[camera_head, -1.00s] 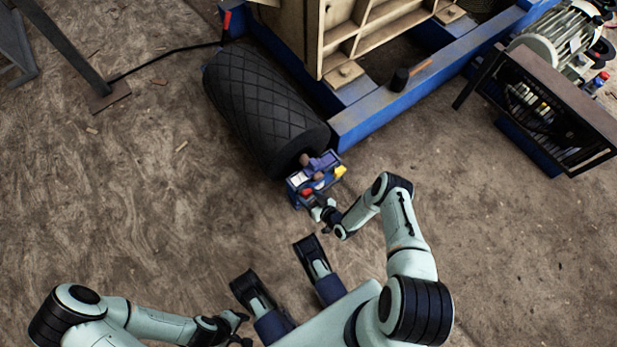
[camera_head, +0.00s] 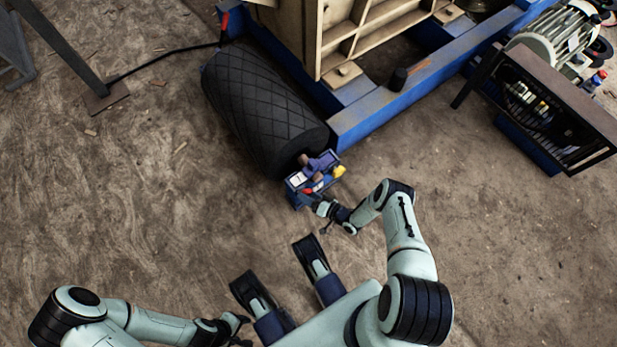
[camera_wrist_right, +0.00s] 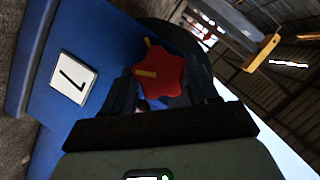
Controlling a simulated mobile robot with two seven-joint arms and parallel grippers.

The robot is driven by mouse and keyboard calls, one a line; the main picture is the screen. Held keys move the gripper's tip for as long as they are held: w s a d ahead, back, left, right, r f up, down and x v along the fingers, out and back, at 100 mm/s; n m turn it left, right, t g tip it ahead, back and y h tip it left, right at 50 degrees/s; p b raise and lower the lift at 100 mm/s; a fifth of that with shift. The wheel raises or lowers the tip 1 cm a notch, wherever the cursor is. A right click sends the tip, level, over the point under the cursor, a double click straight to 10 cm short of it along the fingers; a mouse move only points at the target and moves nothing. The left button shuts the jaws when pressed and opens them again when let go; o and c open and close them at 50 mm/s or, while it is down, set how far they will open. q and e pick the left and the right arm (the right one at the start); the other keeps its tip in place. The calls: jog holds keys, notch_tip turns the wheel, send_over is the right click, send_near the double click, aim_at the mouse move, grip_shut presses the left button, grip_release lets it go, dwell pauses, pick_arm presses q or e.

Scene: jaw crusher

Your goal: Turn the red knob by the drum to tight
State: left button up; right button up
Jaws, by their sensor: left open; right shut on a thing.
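The red knob (camera_wrist_right: 160,72) is a lobed star shape with yellow marks, large in the right wrist view. It sits on a blue housing by the end of the black drum (camera_head: 262,112). My right gripper (camera_wrist_right: 163,95) is shut on the knob, with a dark finger on either side of it. In the head view the knob (camera_head: 308,190) is a small red spot beside my right gripper (camera_head: 316,199). My left gripper (camera_head: 240,330) is open and empty, low over the floor, far from the drum.
A yellow part (camera_head: 339,171) is close to the knob. A blue frame beam (camera_head: 390,105) runs behind. The dirt floor (camera_head: 120,200) left of the drum is mostly clear.

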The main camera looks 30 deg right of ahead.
jog(key=shift+w+d+f+m+t+y, duration=0.1)
jog(key=shift+m+t+y, duration=0.55)
jog(key=shift+m, duration=1.25)
jog(key=shift+f+m+t+y, duration=0.1)
jog(key=shift+m+t+y, duration=0.5)
jog(key=shift+m, duration=1.3)
jog(key=shift+y, duration=0.25)
jog(key=o, duration=1.1)
jog(key=shift+c, duration=0.2)
jog(key=v, duration=1.3)
jog(key=shift+p, duration=0.35)
